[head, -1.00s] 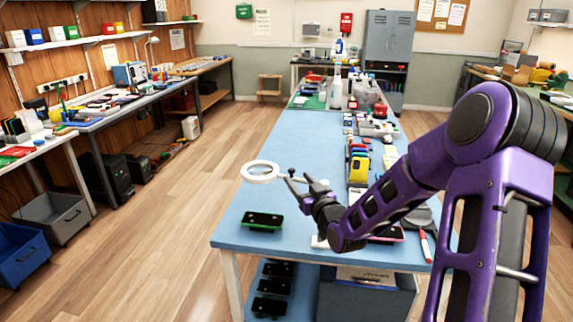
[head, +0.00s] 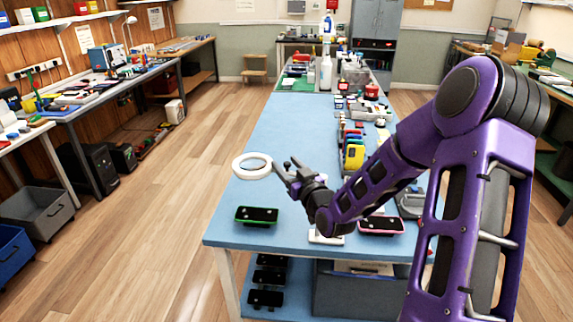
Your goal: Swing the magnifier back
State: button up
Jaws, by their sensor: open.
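The magnifier's white ring (head: 252,166) shows over the left side of the blue table (head: 285,130). My gripper (head: 287,168) is open just right of the ring, its fingers pointing up and left. The magnifier's arm is hidden behind my gripper, and I cannot tell whether the fingers touch the ring. A white block (head: 325,237) stands below my forearm near the front edge; I cannot tell if it belongs to the magnifier.
A green-edged phone (head: 257,215) lies at the table's front left, and a pink-edged phone (head: 381,225) right of the white block. A yellow item (head: 354,157) stands behind my forearm. The table's left middle is clear. Phones (head: 266,297) lie on the lower shelf.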

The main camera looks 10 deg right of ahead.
grip_shut()
dwell(1.3)
